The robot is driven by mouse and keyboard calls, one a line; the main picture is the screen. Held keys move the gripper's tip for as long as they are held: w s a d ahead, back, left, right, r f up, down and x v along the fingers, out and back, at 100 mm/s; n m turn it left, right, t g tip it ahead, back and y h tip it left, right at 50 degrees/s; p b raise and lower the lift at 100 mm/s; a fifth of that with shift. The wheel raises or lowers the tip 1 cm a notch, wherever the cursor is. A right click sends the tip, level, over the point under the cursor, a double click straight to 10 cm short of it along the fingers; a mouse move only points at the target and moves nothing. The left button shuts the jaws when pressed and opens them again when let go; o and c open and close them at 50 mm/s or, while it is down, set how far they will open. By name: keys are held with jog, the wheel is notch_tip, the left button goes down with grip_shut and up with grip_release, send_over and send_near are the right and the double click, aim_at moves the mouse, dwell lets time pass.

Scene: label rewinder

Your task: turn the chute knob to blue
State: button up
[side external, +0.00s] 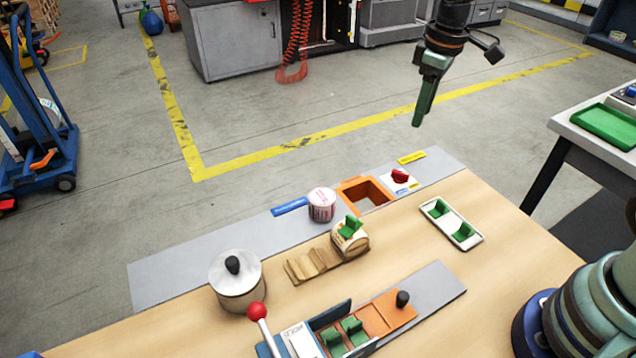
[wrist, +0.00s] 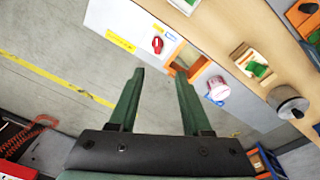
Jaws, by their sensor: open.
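The chute knob (side external: 400,177) is red and sits on a small white plate beside the orange square chute opening (side external: 368,196). The knob also shows in the wrist view (wrist: 157,44), ahead of the fingers. Which way it points is too small to tell. A yellow label (side external: 411,157) lies on the grey strip on one side of the chute and a blue label (side external: 290,206) on the other. My gripper (side external: 421,118) has green fingers and hangs high above the floor behind the bench, apart from the knob. In the wrist view (wrist: 160,76) its fingers are apart and empty.
A white and pink roll (side external: 321,205) stands beside the chute. A wooden cradle, a lidded metal pot (side external: 236,278), a white tray with green blocks (side external: 451,223) and a red-balled lever (side external: 257,311) share the bench. Space above the knob is clear.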

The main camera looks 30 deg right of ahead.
jog(key=n+g, duration=0.1)
send_near(401, 172)
notch_tip(401, 172, down, 9)
jog(key=shift+w+r, duration=0.1)
jog(key=shift+r, duration=0.05)
dwell(0.4)
grip_shut()
